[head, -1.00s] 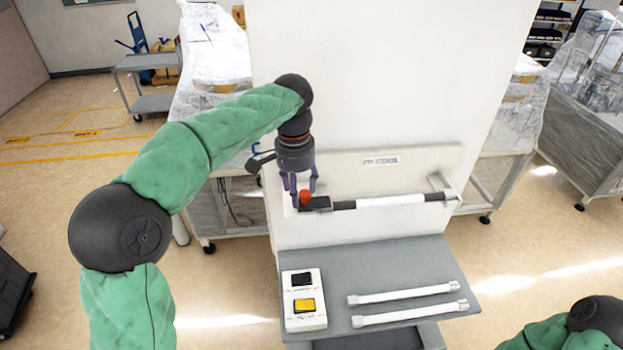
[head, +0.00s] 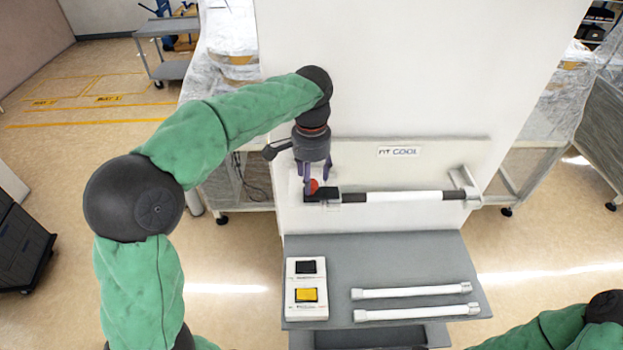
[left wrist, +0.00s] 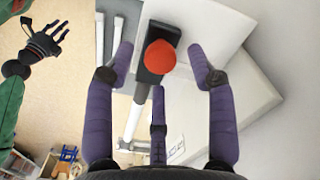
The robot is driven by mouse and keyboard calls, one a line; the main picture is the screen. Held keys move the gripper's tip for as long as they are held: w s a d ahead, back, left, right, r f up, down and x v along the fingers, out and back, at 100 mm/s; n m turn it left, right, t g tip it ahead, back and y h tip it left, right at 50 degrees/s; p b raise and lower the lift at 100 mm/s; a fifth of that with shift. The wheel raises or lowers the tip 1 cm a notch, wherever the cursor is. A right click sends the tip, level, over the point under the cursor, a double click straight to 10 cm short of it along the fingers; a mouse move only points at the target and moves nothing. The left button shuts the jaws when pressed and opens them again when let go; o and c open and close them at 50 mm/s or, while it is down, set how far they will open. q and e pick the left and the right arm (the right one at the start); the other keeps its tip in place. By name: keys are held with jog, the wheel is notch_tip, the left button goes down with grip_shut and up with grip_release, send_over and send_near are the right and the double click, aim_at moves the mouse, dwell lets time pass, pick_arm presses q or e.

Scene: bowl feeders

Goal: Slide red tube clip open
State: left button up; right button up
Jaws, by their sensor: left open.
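The red tube clip (head: 314,187) is a round red knob on a black block at the left end of the mounted tube (head: 405,197). In the left wrist view the red knob (left wrist: 160,57) sits on its black block between my spread purple fingers, apart from them. My left gripper (head: 315,180) is open and comes down from above at the clip; a finger partly hides the knob in the head view. My right gripper (left wrist: 60,35) shows small at the upper left of the left wrist view, fingers spread and empty, far from the clip.
A white panel stands behind the tube, which ends in a white bracket (head: 467,185) at right. The grey shelf (head: 400,260) below holds two loose white tubes (head: 415,291) and a white box (head: 306,290) with black and yellow buttons. Shelf space behind the tubes is clear.

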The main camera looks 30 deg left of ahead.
pick_arm(q)
jog(key=shift+s+f, duration=0.1)
jog(key=shift+f, duration=0.35)
jog(key=shift+w+f, duration=0.2)
jog(key=shift+f, duration=0.2)
jog(key=shift+s, duration=0.1)
jog(key=shift+c, duration=0.3)
